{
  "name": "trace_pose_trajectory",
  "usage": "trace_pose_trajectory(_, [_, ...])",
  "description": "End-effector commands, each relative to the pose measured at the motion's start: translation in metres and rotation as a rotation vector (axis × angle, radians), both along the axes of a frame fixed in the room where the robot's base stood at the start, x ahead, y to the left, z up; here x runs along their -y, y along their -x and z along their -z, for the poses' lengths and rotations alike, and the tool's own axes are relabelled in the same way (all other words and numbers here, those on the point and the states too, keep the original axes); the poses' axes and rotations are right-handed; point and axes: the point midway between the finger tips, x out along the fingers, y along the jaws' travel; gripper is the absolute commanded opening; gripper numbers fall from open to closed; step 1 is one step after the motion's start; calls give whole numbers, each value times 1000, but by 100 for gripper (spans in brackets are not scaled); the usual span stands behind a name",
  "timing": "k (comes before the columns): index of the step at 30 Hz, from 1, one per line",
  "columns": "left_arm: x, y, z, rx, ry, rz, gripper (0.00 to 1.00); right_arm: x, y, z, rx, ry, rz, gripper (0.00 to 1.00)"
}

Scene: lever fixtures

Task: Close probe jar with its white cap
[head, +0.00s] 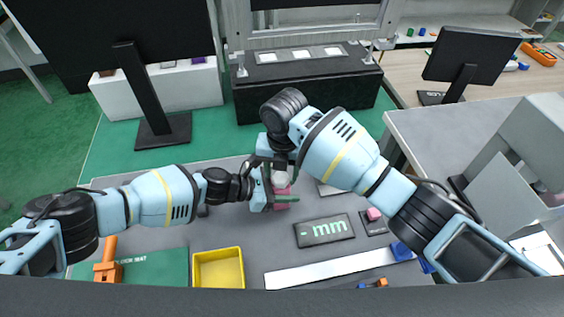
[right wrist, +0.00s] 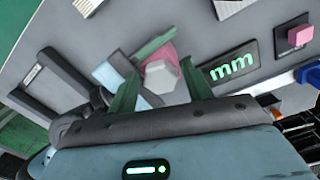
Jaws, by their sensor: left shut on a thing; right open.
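The pink probe jar (head: 282,190) is between the green fingers of my left gripper (head: 280,194), which is shut on it from the left. The jar also shows in the right wrist view (right wrist: 158,50). The white cap (head: 281,180) is at the top of the jar; in the right wrist view the cap (right wrist: 161,76) is a pale faceted shape covering part of the pink. I cannot tell whether it is fully seated. My right gripper (right wrist: 161,84) is open, with one green finger on each side of the cap and gaps between. Its tips are largely hidden in the head view.
On the grey table are a dark plate marked "mm" (head: 324,230), a small pink block on a dark base (head: 374,214), a long white strip (head: 340,266), a yellow tray (head: 219,270) and a green mat (head: 160,268). A black bench (head: 305,95) stands behind.

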Motion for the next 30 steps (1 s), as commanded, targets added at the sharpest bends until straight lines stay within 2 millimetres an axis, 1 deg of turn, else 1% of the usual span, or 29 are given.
trace_pose_trajectory(1, [7, 4, -4, 13, 9, 24, 0, 7, -6, 1, 7, 1, 70, 63])
trace_pose_trajectory(2, [7, 5, -4, 12, 10, 24, 0, 6, -5, -1, 3, 1, 100, 63])
trace_pose_trajectory(5, [7, 5, -4, 10, 8, 23, 0, 3, -3, -12, -2, -3, 232, 63])
trace_pose_trajectory(12, [5, 5, -3, 6, 6, 19, 0, -1, 3, -38, -19, -5, 604, 63])
trace_pose_trajectory(21, [5, 5, -2, 4, 4, 17, 0, -1, 11, -64, -33, 2, 1035, 63])
trace_pose_trajectory(25, [4, 5, -2, 4, 3, 16, 0, -1, 13, -71, -36, 5, 1154, 63])
trace_pose_trajectory(30, [4, 5, -2, 4, 3, 16, 0, 0, 14, -75, -37, 9, 1226, 63])
